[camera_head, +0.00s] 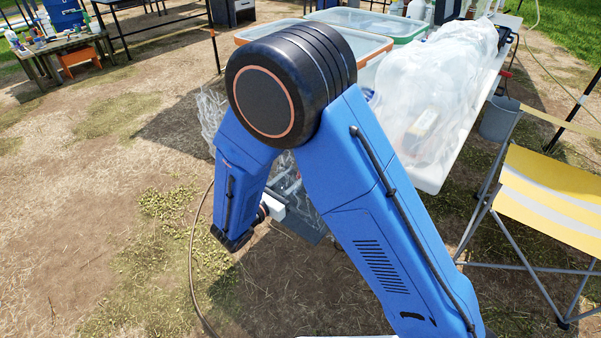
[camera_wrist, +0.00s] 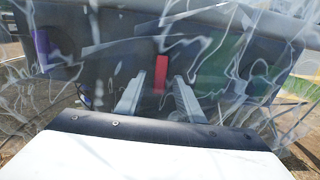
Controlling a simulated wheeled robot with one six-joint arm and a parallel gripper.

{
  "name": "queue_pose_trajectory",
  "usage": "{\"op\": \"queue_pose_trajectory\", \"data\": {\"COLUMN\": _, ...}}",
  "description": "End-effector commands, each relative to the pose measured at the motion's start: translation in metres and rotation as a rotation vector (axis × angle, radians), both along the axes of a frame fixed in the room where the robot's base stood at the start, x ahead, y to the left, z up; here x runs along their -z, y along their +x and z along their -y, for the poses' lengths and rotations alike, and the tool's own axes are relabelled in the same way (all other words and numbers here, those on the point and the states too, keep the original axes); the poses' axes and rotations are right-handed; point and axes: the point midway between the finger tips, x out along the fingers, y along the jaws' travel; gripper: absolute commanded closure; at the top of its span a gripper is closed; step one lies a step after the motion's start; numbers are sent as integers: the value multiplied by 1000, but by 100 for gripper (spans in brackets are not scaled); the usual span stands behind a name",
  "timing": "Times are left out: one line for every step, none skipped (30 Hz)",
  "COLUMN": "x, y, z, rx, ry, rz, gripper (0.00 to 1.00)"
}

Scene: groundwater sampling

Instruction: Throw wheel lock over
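A small upright red piece (camera_wrist: 161,72) stands out against a dark panel (camera_wrist: 110,60) in the wrist view. It may be the wheel lock, but I cannot tell for sure. My gripper (camera_wrist: 159,86) points at it with two grey fingers apart, one on each side. A gap shows between the fingers, and I cannot tell whether either touches the red piece. Clear plastic film (camera_wrist: 250,35) covers much of this view and blurs the panel. In the head view my blue arm hides the gripper and the red piece.
A white table (camera_head: 433,178) with a plastic-wrapped load (camera_head: 425,85) and clear bins (camera_head: 365,20) stands behind my arm. A yellow folding chair (camera_head: 550,190) is at the right, near a grey bucket (camera_head: 499,118). A dark cable (camera_head: 190,250) crosses the ground. Open ground lies at left.

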Motion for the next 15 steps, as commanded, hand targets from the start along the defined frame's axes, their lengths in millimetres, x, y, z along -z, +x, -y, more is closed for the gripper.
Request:
{"op": "queue_pose_trajectory", "data": {"x": 0, "y": 6, "z": 5, "rx": 2, "ry": 0, "rz": 0, "gripper": 66}}
{"op": "queue_pose_trajectory", "data": {"x": 0, "y": 9, "z": 7, "rx": 2, "ry": 0, "rz": 0, "gripper": 66}}
{"op": "queue_pose_trajectory", "data": {"x": 0, "y": 12, "z": 10, "rx": 2, "ry": 0, "rz": 0, "gripper": 66}}
{"op": "queue_pose_trajectory", "data": {"x": 0, "y": 15, "z": 12, "rx": 2, "ry": 0, "rz": 0, "gripper": 66}}
{"op": "queue_pose_trajectory", "data": {"x": 0, "y": 17, "z": 13, "rx": 2, "ry": 0, "rz": 0, "gripper": 66}}
{"op": "queue_pose_trajectory", "data": {"x": 0, "y": 19, "z": 15, "rx": 1, "ry": -1, "rz": 1, "gripper": 66}}
{"op": "queue_pose_trajectory", "data": {"x": 0, "y": 21, "z": 16, "rx": 1, "ry": -1, "rz": 1, "gripper": 66}}
{"op": "queue_pose_trajectory", "data": {"x": 0, "y": 22, "z": 17, "rx": 1, "ry": 0, "rz": 1, "gripper": 66}}
{"op": "queue_pose_trajectory", "data": {"x": 0, "y": 23, "z": 18, "rx": 0, "ry": 0, "rz": 1, "gripper": 66}}
{"op": "queue_pose_trajectory", "data": {"x": 0, "y": 24, "z": 19, "rx": 0, "ry": 0, "rz": 1, "gripper": 66}}
{"op": "queue_pose_trajectory", "data": {"x": 0, "y": 24, "z": 19, "rx": 0, "ry": 0, "rz": 1, "gripper": 66}}
{"op": "queue_pose_trajectory", "data": {"x": 0, "y": 25, "z": 20, "rx": 0, "ry": 0, "rz": 1, "gripper": 66}}
{"op": "queue_pose_trajectory", "data": {"x": 0, "y": 25, "z": 20, "rx": 0, "ry": 0, "rz": 1, "gripper": 66}}
{"op": "queue_pose_trajectory", "data": {"x": 0, "y": 25, "z": 20, "rx": 0, "ry": 0, "rz": 1, "gripper": 66}}
{"op": "queue_pose_trajectory", "data": {"x": 0, "y": 25, "z": 20, "rx": 0, "ry": 0, "rz": 1, "gripper": 66}}
